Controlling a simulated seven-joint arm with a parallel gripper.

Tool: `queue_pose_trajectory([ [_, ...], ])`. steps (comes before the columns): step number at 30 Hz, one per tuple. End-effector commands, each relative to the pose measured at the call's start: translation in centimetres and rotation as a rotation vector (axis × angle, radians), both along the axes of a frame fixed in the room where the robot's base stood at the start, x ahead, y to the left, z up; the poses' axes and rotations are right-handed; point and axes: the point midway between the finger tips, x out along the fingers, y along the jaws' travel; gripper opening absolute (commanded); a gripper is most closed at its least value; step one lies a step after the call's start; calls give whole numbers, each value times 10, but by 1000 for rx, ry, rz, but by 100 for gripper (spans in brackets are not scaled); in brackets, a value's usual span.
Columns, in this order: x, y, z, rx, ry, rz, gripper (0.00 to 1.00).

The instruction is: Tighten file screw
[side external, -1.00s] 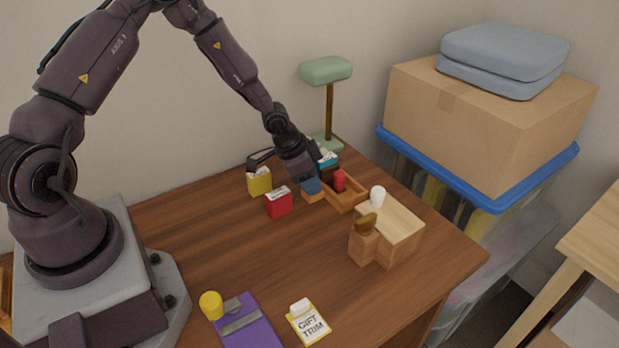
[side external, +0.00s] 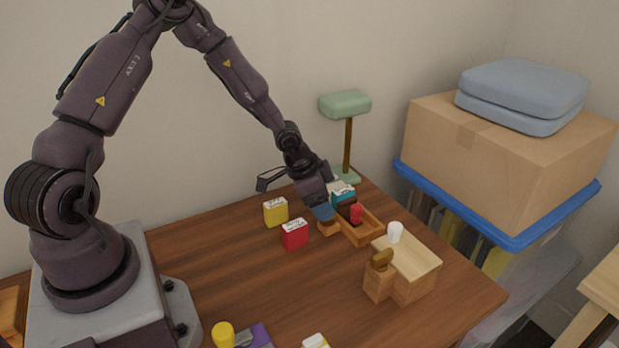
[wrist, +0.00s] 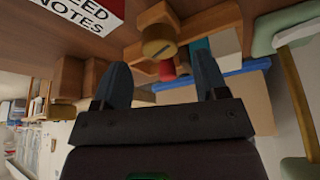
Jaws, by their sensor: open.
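In the wrist view a round brown wooden screw head (wrist: 158,48) with a dark slot sits ahead of my gripper (wrist: 158,80), about midway between its two spread blue-grey fingers. The gripper is open; no contact with the screw is visible. In the side external view my gripper (side external: 324,214) points down at the left end of a small wooden tray (side external: 362,236) and hides the screw head. A bit of orange-brown wood (side external: 327,229) shows just below the fingertips. A red knob (side external: 356,213) stands in the tray.
A teal box (side external: 342,194) stands behind the tray. A red box (side external: 295,234) and a yellow box (side external: 275,212) stand left of the gripper. A wooden block (side external: 415,270) with a white knob (side external: 395,232) stands at right.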

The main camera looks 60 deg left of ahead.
Motion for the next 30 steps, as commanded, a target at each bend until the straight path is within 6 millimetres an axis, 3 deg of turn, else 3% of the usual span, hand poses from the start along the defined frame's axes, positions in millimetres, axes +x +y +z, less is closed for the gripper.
queue_pose_trajectory([
  [6,-18,10,49,3,-3,6,67],
  [12,-30,14,78,2,-2,3,67],
  [26,-34,14,89,0,1,0,67],
  [30,-31,1,89,6,-1,-34,67],
])
